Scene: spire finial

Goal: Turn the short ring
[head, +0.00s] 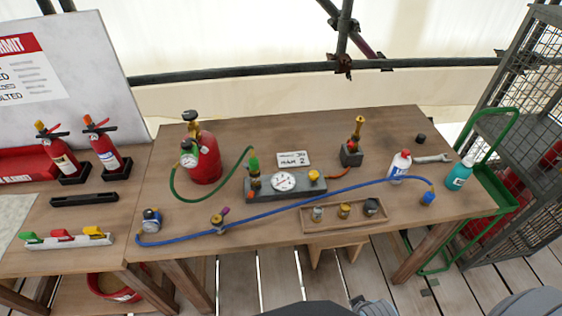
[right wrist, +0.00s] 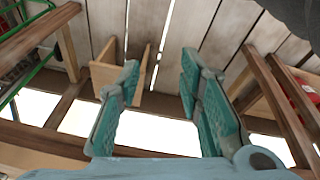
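I cannot tell for sure which part is the short ring. Small fittings stand in a shallow wooden tray (head: 330,228) at the table's front: a silvery one (head: 317,213), a brass one (head: 343,210) and a dark one (head: 371,207). A gauge block (head: 285,184) with green and yellow fittings sits behind the tray. A brass torch-like piece (head: 357,133) stands in a dark block behind it. My right gripper (right wrist: 160,76) has teal-padded fingers spread apart with nothing between them, over the plank floor. It is away from the tabletop things. My left gripper is in no view.
A red cylinder (head: 205,157) with a green hose stands at the left of the table. A blue hose (head: 290,210) crosses the front.

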